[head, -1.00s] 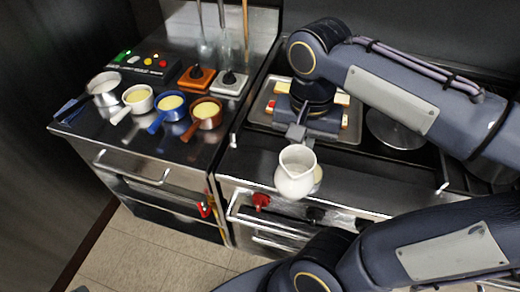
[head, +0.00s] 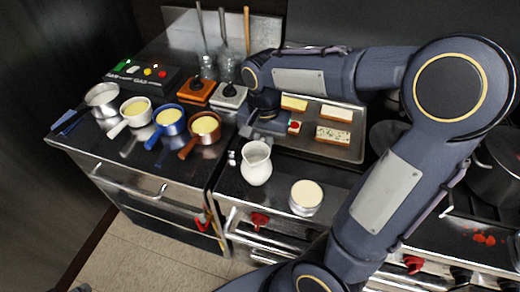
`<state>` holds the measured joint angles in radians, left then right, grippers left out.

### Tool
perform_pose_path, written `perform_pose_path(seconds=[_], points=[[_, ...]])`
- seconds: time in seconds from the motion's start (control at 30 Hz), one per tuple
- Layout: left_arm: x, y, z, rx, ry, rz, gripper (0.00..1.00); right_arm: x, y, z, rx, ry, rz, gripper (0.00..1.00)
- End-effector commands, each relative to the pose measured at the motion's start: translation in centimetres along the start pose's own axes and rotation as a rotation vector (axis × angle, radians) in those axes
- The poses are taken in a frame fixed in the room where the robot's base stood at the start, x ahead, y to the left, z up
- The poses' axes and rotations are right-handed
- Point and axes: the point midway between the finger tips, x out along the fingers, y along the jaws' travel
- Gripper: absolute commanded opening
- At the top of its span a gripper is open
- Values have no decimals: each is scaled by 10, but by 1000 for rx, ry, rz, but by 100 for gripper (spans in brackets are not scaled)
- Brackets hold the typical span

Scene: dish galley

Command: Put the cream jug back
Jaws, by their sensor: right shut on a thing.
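The cream jug (head: 256,168) is white with a spout and stands upright at the front left part of the stove's steel top, in the head view. My right gripper (head: 246,137) is just behind the jug, shut on it near its rim. The jaws are partly hidden by my wrist and the jug. I cannot tell whether the jug's base touches the steel. My left gripper is not in view.
A round tin with a pale top (head: 306,195) stands right of the jug. A tray of food slabs (head: 345,151) lies behind. Several small pans, including a blue one (head: 168,118), stand on the left counter. Pots stand at right. Bare steel lies between jug and tin.

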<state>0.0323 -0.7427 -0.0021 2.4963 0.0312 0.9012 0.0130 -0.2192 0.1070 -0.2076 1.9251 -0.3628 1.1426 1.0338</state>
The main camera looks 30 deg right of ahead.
Motion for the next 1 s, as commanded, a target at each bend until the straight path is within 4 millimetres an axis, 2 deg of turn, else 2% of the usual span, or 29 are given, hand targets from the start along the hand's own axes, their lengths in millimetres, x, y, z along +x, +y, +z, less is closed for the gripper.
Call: perform_pose_path(seconds=[0.27,0.47,0.9,0.93,1.0], points=[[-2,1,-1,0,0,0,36,19,-13,-9,0,-1,2,0],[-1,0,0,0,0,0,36,45,-12,-8,0,-1,1,0],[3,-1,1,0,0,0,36,52,-12,-8,0,1,-1,0],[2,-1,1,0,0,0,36,51,-12,-8,0,0,-1,15],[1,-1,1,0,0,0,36,50,-12,-8,0,0,-1,24]])
